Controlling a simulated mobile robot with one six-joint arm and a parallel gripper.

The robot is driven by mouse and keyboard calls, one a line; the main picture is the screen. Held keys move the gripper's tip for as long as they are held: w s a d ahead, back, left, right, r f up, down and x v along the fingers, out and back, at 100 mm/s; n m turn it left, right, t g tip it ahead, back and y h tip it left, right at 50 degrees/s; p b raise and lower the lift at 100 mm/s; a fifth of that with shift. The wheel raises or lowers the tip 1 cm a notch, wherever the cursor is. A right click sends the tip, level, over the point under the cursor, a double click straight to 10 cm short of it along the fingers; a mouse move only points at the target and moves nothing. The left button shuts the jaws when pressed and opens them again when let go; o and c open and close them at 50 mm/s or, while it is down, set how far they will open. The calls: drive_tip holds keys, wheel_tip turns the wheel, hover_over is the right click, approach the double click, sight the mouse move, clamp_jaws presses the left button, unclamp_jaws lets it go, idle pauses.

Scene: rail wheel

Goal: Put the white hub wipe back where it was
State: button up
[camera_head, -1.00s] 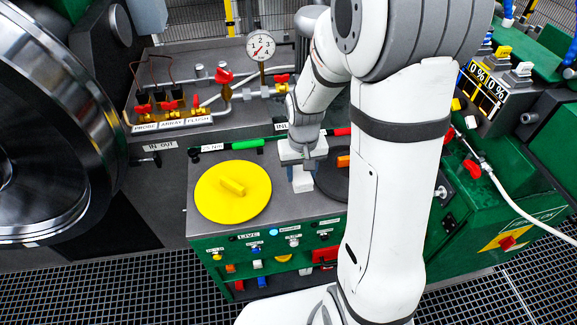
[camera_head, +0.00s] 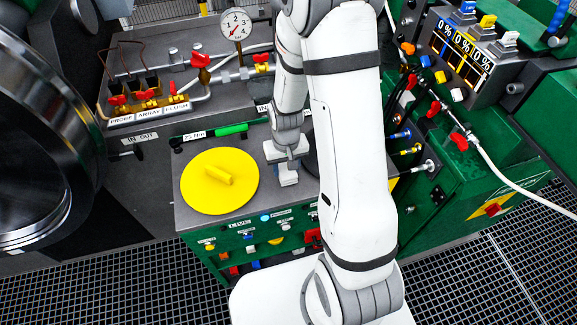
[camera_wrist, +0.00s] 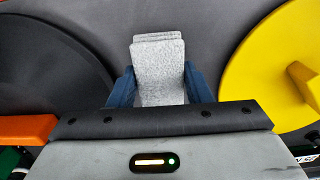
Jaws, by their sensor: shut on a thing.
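The white hub wipe (camera_wrist: 158,75) shows in the wrist view as a pale speckled block between blue fingers. A second pale edge shows just behind its top. In the head view the wipe (camera_head: 288,178) is a small white block under my gripper (camera_head: 287,160), over the grey bench top between the yellow disc and the dark disc. My gripper (camera_wrist: 160,86) is shut on the wipe. I cannot tell whether the wipe touches the bench top.
The yellow disc (camera_head: 215,190) with a raised handle lies left of my gripper. A dark disc (camera_wrist: 45,70) lies on the other side, mostly hidden by my arm in the head view. A green tool (camera_head: 230,130) lies behind. A large metal wheel (camera_head: 45,150) stands left.

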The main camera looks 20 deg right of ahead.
sight(286, 168)
drive_tip(key=shift+f, duration=0.35)
drive_tip(key=shift+s, duration=0.1)
drive_tip(key=o, duration=1)
drive_tip(key=shift+f, duration=0.1)
drive_tip(key=shift+o, duration=0.2)
wheel_tip(286, 168, up, 12)
drive_tip(key=s+d+r+t, duration=0.1)
drive_tip(key=s+r+t, duration=0.2)
drive_tip(key=s+r, duration=1)
drive_tip(key=shift+s+r+b, duration=0.25)
drive_tip(key=shift+r+b, duration=0.1)
drive_tip(key=shift+r, duration=0.2)
